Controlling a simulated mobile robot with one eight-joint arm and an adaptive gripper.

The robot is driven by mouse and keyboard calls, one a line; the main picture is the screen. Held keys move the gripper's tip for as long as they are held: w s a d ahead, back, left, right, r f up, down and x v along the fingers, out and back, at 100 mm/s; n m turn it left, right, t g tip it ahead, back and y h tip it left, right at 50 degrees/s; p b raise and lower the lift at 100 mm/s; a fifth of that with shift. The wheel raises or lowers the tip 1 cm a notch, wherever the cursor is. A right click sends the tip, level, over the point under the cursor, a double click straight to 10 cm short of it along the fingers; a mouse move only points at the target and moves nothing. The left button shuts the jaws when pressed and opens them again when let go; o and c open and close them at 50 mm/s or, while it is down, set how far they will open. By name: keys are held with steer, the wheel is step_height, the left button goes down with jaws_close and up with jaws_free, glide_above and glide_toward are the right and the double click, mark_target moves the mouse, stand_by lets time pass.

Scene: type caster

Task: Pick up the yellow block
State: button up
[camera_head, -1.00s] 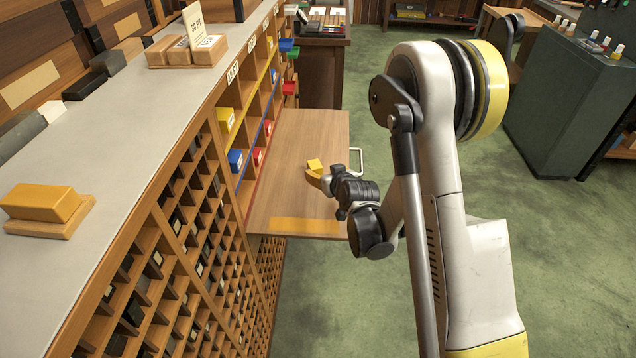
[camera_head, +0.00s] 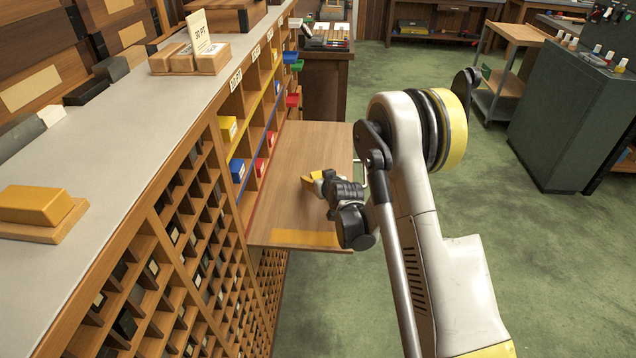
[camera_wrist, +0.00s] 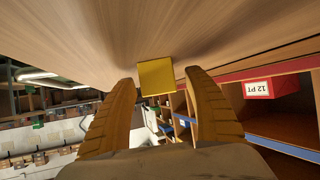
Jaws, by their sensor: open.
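A small yellow block (camera_wrist: 155,77) rests against the wooden pull-out board, which appears overhead in the tilted wrist view. My gripper (camera_wrist: 161,78) is open, with one ochre finger on each side of the block in that picture. The block lies at the level of the fingertips, with a gap to each finger; whether it is fully between them in depth I cannot tell. In the head view my gripper (camera_head: 312,182) is low over the board, and the block blends with or hides behind the fingers.
The pull-out board (camera_head: 310,145) is otherwise clear. The cubby cabinet (camera_head: 200,210) with coloured bins borders it on the left. A larger mustard block (camera_head: 38,204) on a wooden base sits on the grey countertop (camera_head: 130,130). Green floor is open to the right.

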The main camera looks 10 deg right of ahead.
steer(key=c, duration=1.3)
steer(key=shift+r, duration=0.1)
